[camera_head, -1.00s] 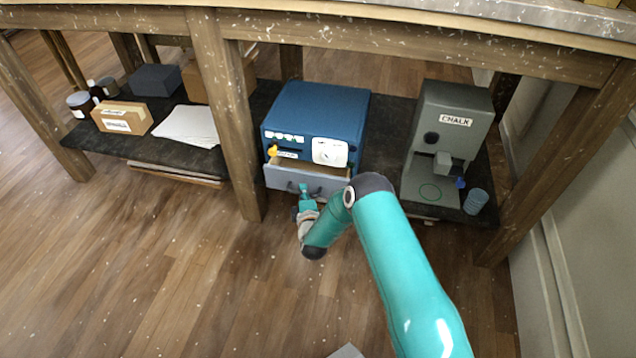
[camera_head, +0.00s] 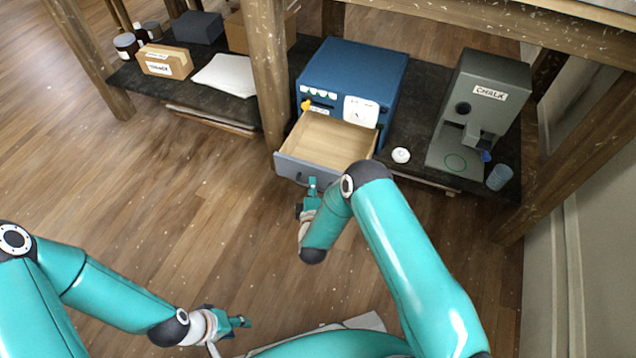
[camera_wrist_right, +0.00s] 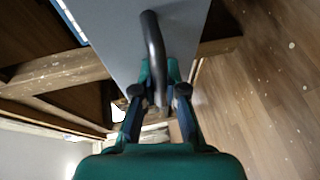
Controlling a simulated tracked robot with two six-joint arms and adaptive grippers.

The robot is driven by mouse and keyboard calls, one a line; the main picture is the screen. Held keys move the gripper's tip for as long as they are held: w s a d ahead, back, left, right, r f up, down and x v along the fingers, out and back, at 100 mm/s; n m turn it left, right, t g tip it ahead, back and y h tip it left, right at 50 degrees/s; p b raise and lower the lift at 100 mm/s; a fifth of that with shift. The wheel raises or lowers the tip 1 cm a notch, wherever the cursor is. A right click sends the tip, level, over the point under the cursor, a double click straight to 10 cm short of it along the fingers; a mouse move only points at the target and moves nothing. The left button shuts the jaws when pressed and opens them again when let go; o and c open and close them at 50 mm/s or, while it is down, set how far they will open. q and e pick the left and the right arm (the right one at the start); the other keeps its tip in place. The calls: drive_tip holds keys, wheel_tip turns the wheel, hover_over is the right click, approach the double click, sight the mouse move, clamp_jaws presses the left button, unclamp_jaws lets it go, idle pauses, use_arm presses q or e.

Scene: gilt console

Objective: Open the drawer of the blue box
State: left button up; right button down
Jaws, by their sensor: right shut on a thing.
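The blue box (camera_head: 358,68) stands on the dark lower shelf, with a white dial panel and small labels on its front. Its drawer (camera_head: 325,145) is pulled well out, showing a pale wooden inside that looks empty. My right gripper (camera_head: 312,187) is at the drawer's grey front. In the right wrist view, my right gripper (camera_wrist_right: 160,85) is shut on the dark curved handle (camera_wrist_right: 153,45) of the drawer. My left gripper (camera_head: 243,321) is low in the head view, over the floor and apart from the box; its finger opening is too small to judge.
A grey chalk machine (camera_head: 490,80) and a blue cup (camera_head: 499,177) stand right of the box. A small white round thing (camera_head: 401,155) lies between. Wooden posts (camera_head: 268,70) flank the box. Cartons (camera_head: 165,62), jars and paper are at left. Floor in front is clear.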

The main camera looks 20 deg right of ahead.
drive_tip(key=shift+a, duration=0.25)
drive_tip(key=c, duration=1.2)
unclamp_jaws()
drive_tip(key=shift+d+f, duration=0.1)
drive_tip(key=shift+d, duration=0.1)
drive_tip(key=v, duration=1.2)
